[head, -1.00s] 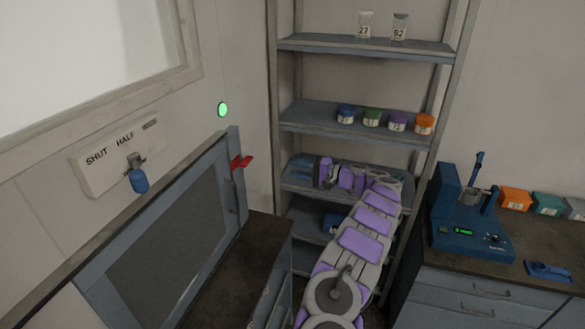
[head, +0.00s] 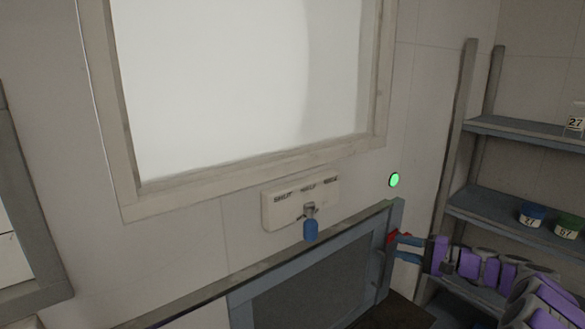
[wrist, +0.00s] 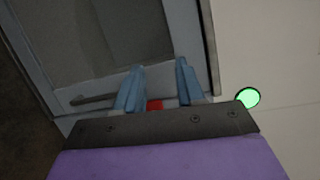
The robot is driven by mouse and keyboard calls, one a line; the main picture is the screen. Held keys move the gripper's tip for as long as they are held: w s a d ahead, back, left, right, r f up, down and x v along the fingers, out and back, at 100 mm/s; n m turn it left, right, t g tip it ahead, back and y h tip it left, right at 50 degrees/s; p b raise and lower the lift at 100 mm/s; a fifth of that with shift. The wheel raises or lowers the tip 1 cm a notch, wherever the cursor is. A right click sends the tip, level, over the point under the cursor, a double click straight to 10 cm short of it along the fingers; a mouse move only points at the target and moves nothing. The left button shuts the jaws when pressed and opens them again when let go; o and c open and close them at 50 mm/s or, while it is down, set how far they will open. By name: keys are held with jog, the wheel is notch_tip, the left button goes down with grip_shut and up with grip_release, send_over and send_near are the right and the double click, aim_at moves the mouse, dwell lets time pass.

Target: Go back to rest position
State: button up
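My gripper (head: 403,250) is at the right of the head view, its two blue fingers pointing left towards the grey-framed panel. In the wrist view my gripper (wrist: 158,82) has its fingers clearly apart. Nothing is clamped between them. A red piece (head: 391,238) on the panel's right edge is partly hidden behind the fingers. The red piece (wrist: 155,104) also shows between the finger bases in the wrist view; I cannot tell if it touches them. My purple and grey arm comes in from the lower right.
The panel (head: 315,281) stands below a wall plate (head: 285,202) with a blue-handled lever (head: 310,229), under a large window. A green light (head: 394,180) is on the wall. A shelf rack (head: 500,213) with lidded jars (head: 532,214) stands close behind my arm.

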jog(key=s+a+r+n+g, duration=0.1)
jog(key=s+a+g, duration=0.25)
jog(key=a, duration=0.35)
jog(key=s+a+r+n+g+h+b, duration=0.1)
jog(key=s+a+n+g, duration=0.1)
jog(key=s+a, duration=0.4)
jog(key=s+a+r+n+g, duration=0.1)
jog(key=s+a+g, duration=0.15)
jog(key=a, duration=0.65)
jog(key=s+a+f+n+g+h, duration=0.15)
jog(key=s+a, duration=0.35)
jog(key=s, duration=0.5)
jog(key=s+f+n+g+h+b, duration=0.1)
jog(key=s+f+h, duration=0.15)
jog(key=s, duration=0.55)
jog(key=s+f+n+g+h, duration=0.15)
jog(key=s+h, duration=0.25)
jog(key=s, duration=0.4)
jog(key=s+d+f+h+b, duration=0.1)
jog(key=s+d+f+h, duration=0.4)
jog(key=s+d, duration=0.4)
jog(key=s+f, duration=0.1)
jog(key=s, duration=0.3)
jog(key=shift+d, duration=0.1)
